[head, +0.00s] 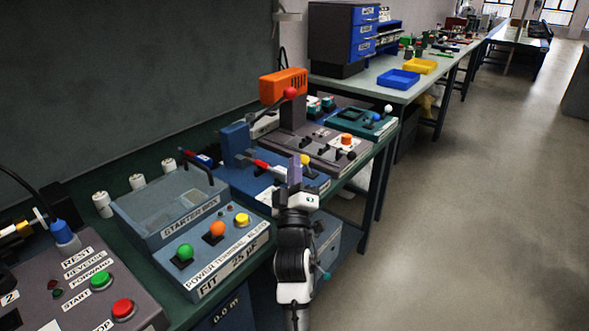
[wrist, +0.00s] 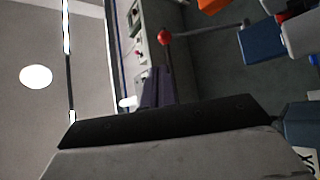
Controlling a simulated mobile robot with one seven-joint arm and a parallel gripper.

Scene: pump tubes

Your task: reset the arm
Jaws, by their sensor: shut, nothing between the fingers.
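My arm rises from the lower middle of the head view, in front of the bench edge. My gripper (head: 294,170) is at its top end, pointing up, with its purple-grey fingers together and nothing held. In the head view it overlaps the blue machine with the red-handled lever (head: 262,164), and I cannot tell the gap between them. In the wrist view the fingers (wrist: 157,88) show beyond the dark gripper body, close together and empty. That view is turned sideways, with a red ball knob (wrist: 164,37) on a lever near the fingertips in the picture.
A grey-blue starter box (head: 172,209) with green, orange and yellow knobs is left of my arm. A control panel with red and green buttons (head: 85,275) is at lower left. An orange-headed machine (head: 284,86) stands behind. The floor (head: 460,220) at right is clear.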

